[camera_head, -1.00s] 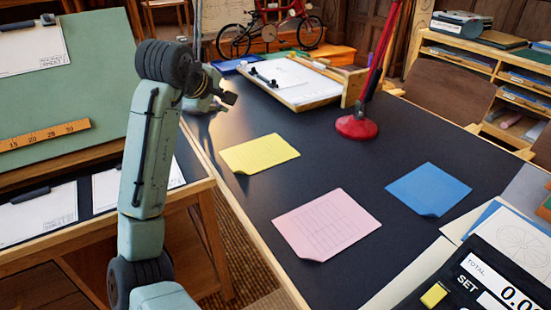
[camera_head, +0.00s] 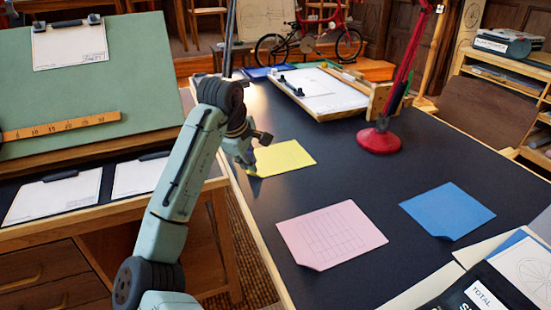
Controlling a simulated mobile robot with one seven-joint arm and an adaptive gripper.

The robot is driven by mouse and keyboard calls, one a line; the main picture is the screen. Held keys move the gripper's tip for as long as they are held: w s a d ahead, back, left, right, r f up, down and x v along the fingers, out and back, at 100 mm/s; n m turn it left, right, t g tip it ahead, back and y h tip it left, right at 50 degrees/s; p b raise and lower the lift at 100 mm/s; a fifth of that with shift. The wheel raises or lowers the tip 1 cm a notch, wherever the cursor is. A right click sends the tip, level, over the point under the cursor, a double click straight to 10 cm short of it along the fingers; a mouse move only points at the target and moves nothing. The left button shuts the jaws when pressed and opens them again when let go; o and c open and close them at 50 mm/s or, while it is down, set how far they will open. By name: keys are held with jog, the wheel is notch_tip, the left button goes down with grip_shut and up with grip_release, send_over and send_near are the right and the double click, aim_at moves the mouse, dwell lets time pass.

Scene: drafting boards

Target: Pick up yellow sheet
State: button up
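The yellow sheet (camera_head: 287,157) lies on the dark tabletop (camera_head: 350,180), toward its left edge. Its left end is partly hidden behind my gripper. My gripper (camera_head: 257,153) is at the left end of the sheet, with its fingers apart and nothing seen between them. I cannot tell whether a fingertip touches the sheet.
A pink sheet (camera_head: 332,235) and a blue sheet (camera_head: 448,210) lie nearer on the same tabletop. A red lamp base (camera_head: 379,141) and a wooden tray with paper (camera_head: 322,90) stand behind. A green drafting board (camera_head: 130,80) is at left. Bare tabletop lies between the sheets.

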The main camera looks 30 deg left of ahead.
aim_at(252, 179)
jog(key=x, duration=0.5)
jog(key=shift+s+a+p, duration=0.15)
jog(key=shift+s+p, duration=0.05)
jog(key=shift+p, duration=0.2)
jog(key=shift+c, duration=0.4)
grip_shut()
jog(key=shift+r, duration=0.1)
